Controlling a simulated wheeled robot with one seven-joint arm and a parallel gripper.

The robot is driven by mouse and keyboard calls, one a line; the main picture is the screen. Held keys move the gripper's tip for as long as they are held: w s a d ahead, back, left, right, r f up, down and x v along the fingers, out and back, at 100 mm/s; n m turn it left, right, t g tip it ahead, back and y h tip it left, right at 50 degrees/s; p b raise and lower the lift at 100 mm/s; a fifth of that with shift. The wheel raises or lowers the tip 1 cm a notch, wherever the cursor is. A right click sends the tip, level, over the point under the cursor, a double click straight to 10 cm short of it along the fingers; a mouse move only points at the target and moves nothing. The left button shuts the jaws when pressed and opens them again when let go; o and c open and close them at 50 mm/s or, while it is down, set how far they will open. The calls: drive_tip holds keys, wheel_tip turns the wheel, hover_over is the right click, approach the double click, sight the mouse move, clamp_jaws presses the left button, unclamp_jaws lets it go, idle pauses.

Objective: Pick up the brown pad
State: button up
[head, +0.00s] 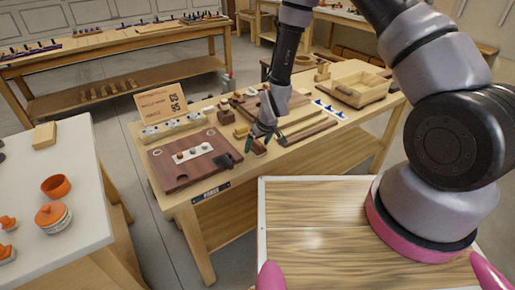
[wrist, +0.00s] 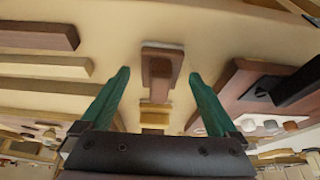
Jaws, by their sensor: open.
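The brown pad (head: 259,147) lies on the wooden bench, to the right of the dark red-brown board, partly hidden by my gripper in the head view. In the wrist view the brown pad (wrist: 161,68) shows in the middle, with a raised brown strip and a pale edge. My gripper (head: 263,138) is over the bench at the pad. Its two green fingers (wrist: 160,75) are open, one on each side of the pad in the picture, with gaps between. I cannot tell the height of the fingertips above the bench.
A small yellow wood block (wrist: 155,116) lies close to the pad. The red-brown board (head: 186,163) with a black piece is to the left. Long wood strips (wrist: 45,67) lie on the other side. An open wooden box (head: 361,84) stands at the back right.

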drive_tip(key=shift+f, duration=0.1)
drive_tip(key=shift+c, duration=0.3)
clamp_jaws()
